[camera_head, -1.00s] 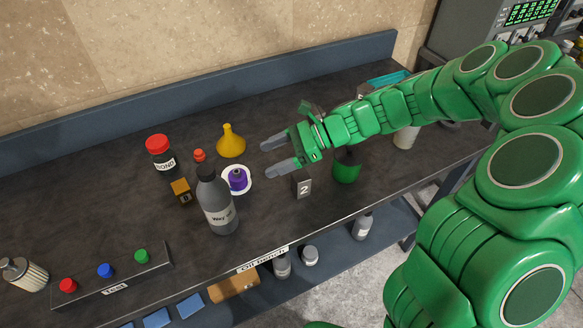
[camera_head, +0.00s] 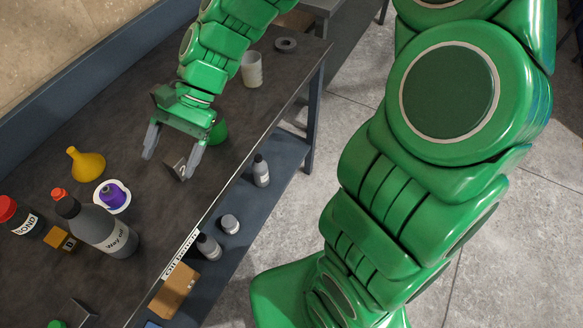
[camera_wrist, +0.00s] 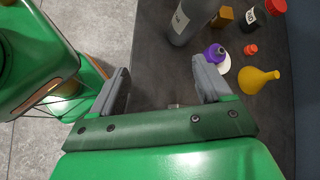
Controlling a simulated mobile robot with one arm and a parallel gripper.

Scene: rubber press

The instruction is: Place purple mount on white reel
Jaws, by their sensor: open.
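The purple mount (camera_head: 113,194) sits on the white reel (camera_head: 121,208) on the dark bench, at the left in the head view. Both also show in the wrist view, the purple mount (camera_wrist: 214,53) right above one finger and the white reel (camera_wrist: 226,66) partly hidden behind it. My gripper (camera_head: 170,163) is open and empty, apart from the mount and to its right in the head view.
A grey bottle (camera_head: 95,222) stands beside the reel, with a yellow funnel (camera_head: 86,164) behind. A small orange block (camera_head: 60,239) and a red-capped jar (camera_head: 20,216) are farther left. A white cup (camera_head: 251,69) stands toward the bench's far end.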

